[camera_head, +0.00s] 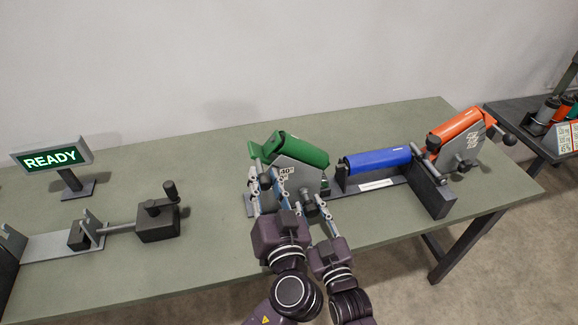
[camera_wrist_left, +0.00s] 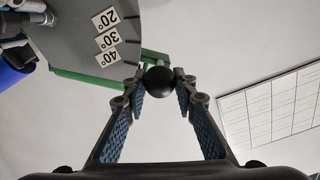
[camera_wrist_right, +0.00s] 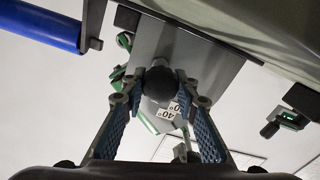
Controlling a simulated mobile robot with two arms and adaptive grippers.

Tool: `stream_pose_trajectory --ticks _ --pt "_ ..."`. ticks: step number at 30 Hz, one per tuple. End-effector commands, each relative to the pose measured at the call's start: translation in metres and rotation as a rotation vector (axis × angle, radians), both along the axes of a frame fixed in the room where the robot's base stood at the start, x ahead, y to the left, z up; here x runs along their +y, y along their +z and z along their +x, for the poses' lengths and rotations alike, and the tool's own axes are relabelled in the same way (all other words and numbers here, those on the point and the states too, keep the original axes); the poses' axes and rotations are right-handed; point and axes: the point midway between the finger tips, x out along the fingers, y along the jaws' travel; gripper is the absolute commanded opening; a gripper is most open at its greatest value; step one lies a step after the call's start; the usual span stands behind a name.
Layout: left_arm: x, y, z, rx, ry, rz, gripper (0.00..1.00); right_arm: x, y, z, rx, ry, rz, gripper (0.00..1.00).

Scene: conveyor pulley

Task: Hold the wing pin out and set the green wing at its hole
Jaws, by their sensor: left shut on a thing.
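The green wing (camera_head: 300,150), a green roller with a grey side plate, stands tilted near the middle of the table. In the left wrist view its plate (camera_wrist_left: 85,25) carries 20°, 30° and 40° labels. My left gripper (camera_head: 270,181) is shut on a black ball knob (camera_wrist_left: 158,80) beside the plate's edge. My right gripper (camera_head: 318,205) is at the wing's lower front. In the right wrist view its fingertips flank another black ball knob (camera_wrist_right: 160,82); I cannot tell if they press on it. The pin shaft and its hole are hidden.
A blue roller (camera_head: 378,160) lies right of the wing, then an orange wing (camera_head: 456,130) with black knobs. A crank unit (camera_head: 157,220) and a READY sign (camera_head: 52,158) stand on the left. The table is clear between crank and wing.

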Motion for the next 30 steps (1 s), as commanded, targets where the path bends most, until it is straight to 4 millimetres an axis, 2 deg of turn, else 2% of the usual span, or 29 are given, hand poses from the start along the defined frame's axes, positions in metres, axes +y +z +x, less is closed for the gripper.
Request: stream_pose_trajectory --ticks 1,4,14,30 --pt "0.0 -0.001 0.0 0.001 -0.001 0.0 0.0 0.0 0.0 0.0 0.001 0.0 0.0 0.35" --pt "0.0 -0.001 0.0 0.001 -0.001 0.0 0.0 0.0 0.0 0.0 0.001 0.0 0.0 0.45" --pt "0.0 -0.001 0.0 0.003 0.0 -0.001 0.0 -0.001 0.0 -0.003 0.0 0.0 0.0 0.45" --pt "0.0 -0.002 0.0 0.004 0.001 0.0 0.0 -0.015 -0.001 -0.044 0.001 0.001 -0.001 0.45"
